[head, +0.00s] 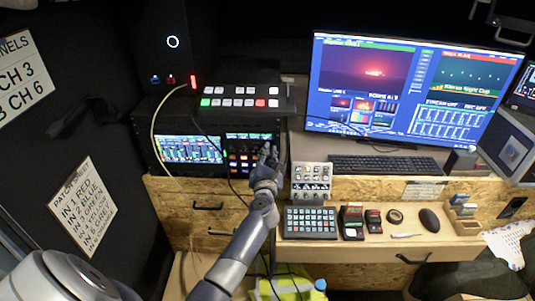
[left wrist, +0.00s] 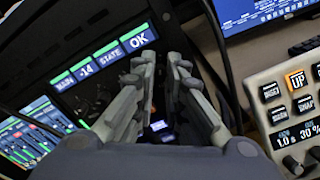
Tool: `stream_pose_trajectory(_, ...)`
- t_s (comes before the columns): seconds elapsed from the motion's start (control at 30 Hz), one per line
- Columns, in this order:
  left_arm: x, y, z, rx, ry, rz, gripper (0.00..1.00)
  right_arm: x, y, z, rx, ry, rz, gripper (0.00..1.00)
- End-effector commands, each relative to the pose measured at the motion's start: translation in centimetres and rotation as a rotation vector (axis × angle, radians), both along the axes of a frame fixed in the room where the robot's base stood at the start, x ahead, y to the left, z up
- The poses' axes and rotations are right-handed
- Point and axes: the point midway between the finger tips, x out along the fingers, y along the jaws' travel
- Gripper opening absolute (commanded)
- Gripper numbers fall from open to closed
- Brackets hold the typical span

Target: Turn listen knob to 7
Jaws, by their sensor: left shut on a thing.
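The black rack panel (head: 240,162) has small lit screens and rows of lit buttons. My right gripper is not in view.
A grey control box (head: 311,181) with knobs and lit keys stands close to the right of my left gripper. A cable (head: 160,125) hangs in front of the rack. A button switcher (head: 240,97) sits above, and a keyboard (head: 385,165) and monitor (head: 410,90) are right.

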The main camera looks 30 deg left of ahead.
Motion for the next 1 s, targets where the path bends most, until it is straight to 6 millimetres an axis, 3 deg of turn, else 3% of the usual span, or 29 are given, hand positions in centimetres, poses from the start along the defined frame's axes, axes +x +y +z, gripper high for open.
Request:
stream_pose_trajectory(0.13,0.0,-0.1,-0.2,-0.002,0.002,-0.001,0.0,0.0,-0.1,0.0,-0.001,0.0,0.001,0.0)
stream_pose_trajectory(0.2,0.0,-0.1,-0.2,-0.002,0.002,-0.001,0.21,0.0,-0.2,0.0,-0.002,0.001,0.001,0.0)
stream_pose_trajectory(0.63,-0.4,-0.3,-0.1,-0.004,0.0,-0.001,0.21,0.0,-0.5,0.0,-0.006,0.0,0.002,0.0)
stream_pose_trajectory(0.77,-1.8,-1.2,-0.2,-0.004,0.0,-0.002,0.21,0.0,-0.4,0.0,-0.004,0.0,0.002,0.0)
stream_pose_trajectory(1.0,-6.3,-3.9,-0.2,-0.006,0.002,0.0,0.21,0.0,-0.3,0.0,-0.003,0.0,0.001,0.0)
